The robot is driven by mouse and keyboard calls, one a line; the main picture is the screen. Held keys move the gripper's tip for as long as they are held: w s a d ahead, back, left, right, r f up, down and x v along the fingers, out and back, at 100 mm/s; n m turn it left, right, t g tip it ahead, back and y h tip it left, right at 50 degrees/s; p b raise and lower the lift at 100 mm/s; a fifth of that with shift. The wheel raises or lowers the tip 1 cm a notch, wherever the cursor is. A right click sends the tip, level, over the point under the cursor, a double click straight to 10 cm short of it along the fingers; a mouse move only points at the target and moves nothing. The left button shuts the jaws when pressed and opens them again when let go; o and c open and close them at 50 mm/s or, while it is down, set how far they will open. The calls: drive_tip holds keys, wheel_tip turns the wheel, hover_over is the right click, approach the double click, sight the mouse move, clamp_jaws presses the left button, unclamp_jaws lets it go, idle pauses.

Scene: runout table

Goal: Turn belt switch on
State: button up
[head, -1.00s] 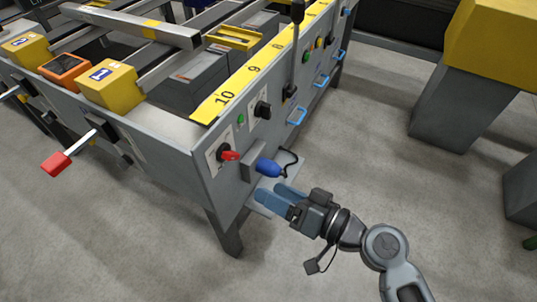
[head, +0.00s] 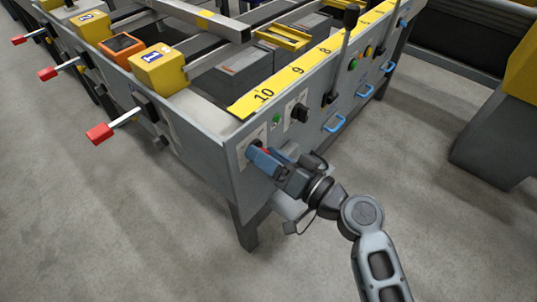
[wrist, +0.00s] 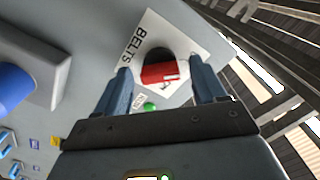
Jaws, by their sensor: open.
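The belt switch is a red rotary knob (wrist: 158,74) on a white plate marked BELTS (wrist: 140,40) in the wrist view. In the head view only a sliver of red shows, as my gripper hides most of the knob and plate. My gripper (head: 258,159) is open in front of the panel's near corner. In the wrist view its two blue fingers stand on either side of the red knob, with nothing gripped. I cannot tell whether a finger touches the knob or how deep the tips reach.
A green button (head: 277,119) and a black rotary switch (head: 300,112) sit close by on the grey panel (head: 232,178). A blue plug (wrist: 14,88) sticks out beside the plate. Blue handles (head: 334,123) line the panel. Red-tipped levers (head: 100,134) project on the left. The floor in front is clear.

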drive_tip(key=shift+c, duration=0.4)
drive_tip(key=c, duration=1)
drive_tip(key=shift+m, duration=0.4)
drive_tip(key=m+p, duration=0.6)
drive_tip(key=m, duration=1.1)
drive_tip(key=shift+f, duration=0.1)
